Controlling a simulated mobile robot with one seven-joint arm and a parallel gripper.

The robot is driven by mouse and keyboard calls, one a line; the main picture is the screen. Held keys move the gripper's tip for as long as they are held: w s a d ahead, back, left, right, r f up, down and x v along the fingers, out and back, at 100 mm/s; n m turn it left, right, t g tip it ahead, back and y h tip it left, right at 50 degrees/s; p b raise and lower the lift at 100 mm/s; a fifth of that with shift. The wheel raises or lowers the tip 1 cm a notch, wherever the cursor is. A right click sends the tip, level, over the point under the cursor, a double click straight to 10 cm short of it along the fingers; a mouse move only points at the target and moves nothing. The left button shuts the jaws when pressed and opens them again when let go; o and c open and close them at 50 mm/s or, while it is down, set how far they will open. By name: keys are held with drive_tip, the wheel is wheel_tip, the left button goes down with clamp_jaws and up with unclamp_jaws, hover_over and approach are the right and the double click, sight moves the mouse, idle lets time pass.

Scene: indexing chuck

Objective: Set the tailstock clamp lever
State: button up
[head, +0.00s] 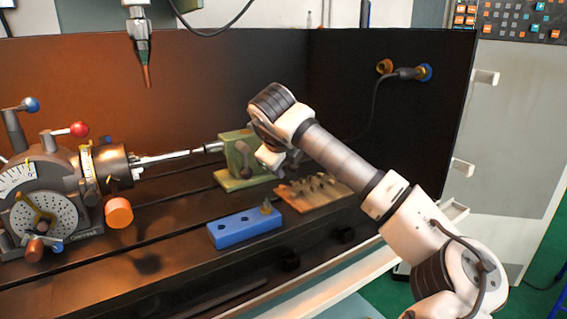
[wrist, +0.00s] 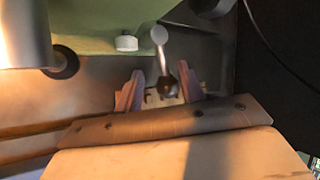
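The green tailstock (head: 233,160) stands on the machine bed in the middle of the head view. A grey clamp lever (head: 243,151) shows on its near side. In the wrist view a lever with a pale rounded end (wrist: 159,37) hangs below the green body (wrist: 90,22) and runs down to a dark hub. My gripper (wrist: 158,92) has its two fingers apart, one on each side of the lever's lower part; contact cannot be told. In the head view my gripper (head: 274,158) is just right of the tailstock, partly hidden by my wrist.
The indexing head (head: 60,190) with its chuck is at the left, a rod reaching toward the tailstock. A blue block (head: 244,228) and a wooden tray of small parts (head: 312,193) lie in front. A spindle tool (head: 140,45) hangs above. A dark wall with a cable stands behind.

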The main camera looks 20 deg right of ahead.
drive_tip(key=shift+s+a+r, duration=0.15)
drive_tip(key=shift+a+r, duration=0.1)
drive_tip(key=shift+r, duration=0.2)
drive_tip(key=v, duration=1.2)
drive_tip(key=shift+s+r, duration=0.3)
drive_tip(key=shift+s, duration=0.05)
drive_tip(key=shift+d, duration=0.1)
